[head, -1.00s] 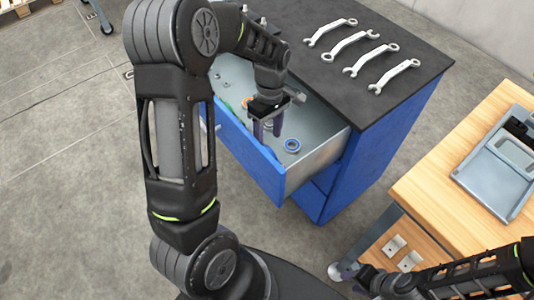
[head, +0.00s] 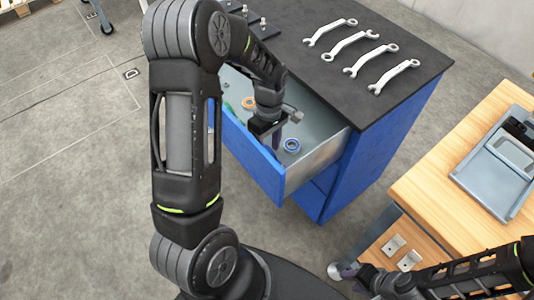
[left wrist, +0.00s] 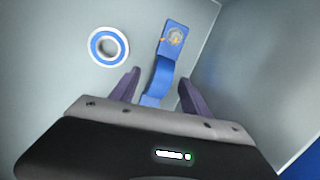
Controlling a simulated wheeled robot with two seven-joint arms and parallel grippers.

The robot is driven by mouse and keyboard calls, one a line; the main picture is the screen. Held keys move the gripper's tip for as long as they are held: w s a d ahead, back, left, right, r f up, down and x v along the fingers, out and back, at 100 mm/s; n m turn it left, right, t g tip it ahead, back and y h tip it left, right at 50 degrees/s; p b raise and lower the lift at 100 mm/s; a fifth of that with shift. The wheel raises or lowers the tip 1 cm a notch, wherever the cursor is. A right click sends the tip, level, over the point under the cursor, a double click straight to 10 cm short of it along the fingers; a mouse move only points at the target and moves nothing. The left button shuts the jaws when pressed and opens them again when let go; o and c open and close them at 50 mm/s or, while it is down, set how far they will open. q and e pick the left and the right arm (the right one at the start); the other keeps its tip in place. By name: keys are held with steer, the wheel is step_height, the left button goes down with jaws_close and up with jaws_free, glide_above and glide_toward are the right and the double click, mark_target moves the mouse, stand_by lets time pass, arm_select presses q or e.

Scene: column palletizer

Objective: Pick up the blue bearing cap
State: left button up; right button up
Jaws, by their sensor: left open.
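A blue bearing cap (left wrist: 163,72), a bent strap with a flat end and a round tan mark, lies in the drawer in the left wrist view. My left gripper (left wrist: 160,88) is open, with its purple fingers on either side of the cap's near part; I cannot tell whether they touch it. In the head view my left gripper (head: 275,138) reaches down into the open drawer and the cap is hidden. My right gripper (head: 349,271) is low by the wooden bench, and its jaw state is unclear.
A blue-and-white ring (left wrist: 109,46) lies left of the cap. An orange ring (head: 249,103) is farther back in the drawer. The drawer's blue front (head: 250,154) and grey side wall (head: 320,157) surround the gripper. Several wrenches (head: 365,54) lie on the dark cabinet top.

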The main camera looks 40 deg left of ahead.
arm_select(q)
jaws_close()
stand_by(0.6)
stand_by(0.8)
